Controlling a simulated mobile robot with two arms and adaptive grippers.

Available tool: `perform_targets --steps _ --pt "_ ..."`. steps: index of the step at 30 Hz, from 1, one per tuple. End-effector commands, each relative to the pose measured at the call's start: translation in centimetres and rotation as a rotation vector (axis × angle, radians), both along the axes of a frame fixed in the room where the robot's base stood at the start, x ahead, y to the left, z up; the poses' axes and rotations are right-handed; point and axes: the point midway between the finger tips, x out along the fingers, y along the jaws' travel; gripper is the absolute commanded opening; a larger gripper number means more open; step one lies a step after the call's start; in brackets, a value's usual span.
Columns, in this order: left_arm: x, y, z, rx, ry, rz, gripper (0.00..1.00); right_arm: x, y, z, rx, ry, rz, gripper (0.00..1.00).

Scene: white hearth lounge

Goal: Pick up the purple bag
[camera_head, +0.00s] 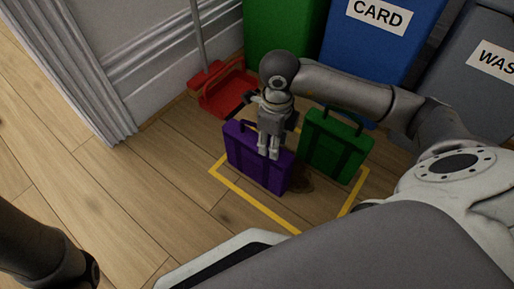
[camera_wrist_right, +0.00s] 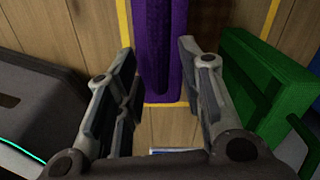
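The purple bag (camera_head: 242,160) stands upright on the wooden floor inside a yellow taped outline (camera_head: 256,208). My right gripper (camera_head: 269,155) points down over the bag's top and hides part of it. In the right wrist view, the gripper (camera_wrist_right: 158,52) is open, with its two fingers apart. The purple bag's narrow top (camera_wrist_right: 160,75) shows between and beyond the fingers. Whether a finger touches the bag, I cannot tell. Part of my left arm shows at the lower left of the head view, but its gripper is out of frame.
A green bag (camera_head: 335,146) stands close to the right of the purple one. Behind are a green bin (camera_head: 282,30), a blue "CARD" bin (camera_head: 375,50) and a grey bin (camera_head: 465,85). A red dustpan (camera_head: 225,92) lies by the wall. Floor at left is clear.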

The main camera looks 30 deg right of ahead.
Motion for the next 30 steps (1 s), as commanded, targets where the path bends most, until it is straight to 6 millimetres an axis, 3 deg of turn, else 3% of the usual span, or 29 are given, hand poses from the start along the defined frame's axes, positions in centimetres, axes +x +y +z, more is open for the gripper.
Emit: perform_targets --steps 9,18,30 --pt "0.02 -0.01 -0.49 0.000 0.000 0.000 0.40 0.05 0.00 -0.60 0.000 -0.001 0.000 0.36" --pt "0.03 -0.01 -0.50 0.000 0.001 0.000 0.40 0.04 0.01 -0.61 0.000 -0.001 0.000 0.00" --pt "0.06 0.00 -0.50 0.000 0.002 0.000 0.40 0.05 -0.01 -0.60 0.000 -0.001 -0.001 0.00"
